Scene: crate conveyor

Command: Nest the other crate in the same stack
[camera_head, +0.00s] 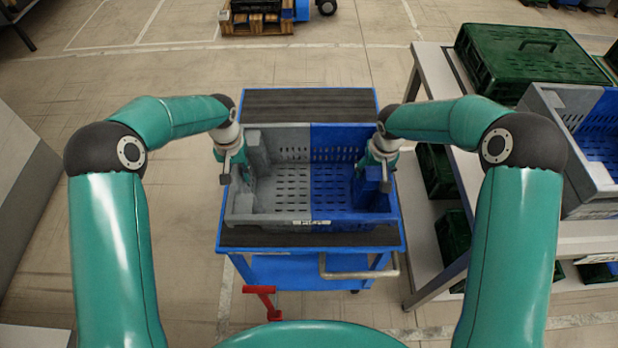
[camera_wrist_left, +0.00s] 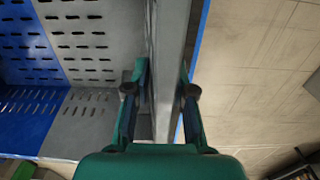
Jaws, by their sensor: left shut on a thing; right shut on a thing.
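A crate (camera_head: 271,226), grey on its left half and blue on its right half, is at the cart (camera_head: 310,103) in front of me. It is empty inside and looks level. My left gripper (camera_head: 229,172) is shut on its left wall; the left wrist view shows the grey wall (camera_wrist_left: 165,45) between the two fingers (camera_wrist_left: 160,95). My right gripper (camera_head: 384,170) is shut on its right, blue wall. Whether the crate touches the deck or sits in another crate below cannot be told. A second grey-and-blue crate (camera_head: 548,107) is on the table at the right.
The pale table (camera_head: 445,100) at the right also bears a closed green crate (camera_head: 520,62), with more green crates (camera_head: 437,172) underneath. The cart has a metal handle (camera_head: 360,272) at its near side. Open floor lies left of the cart.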

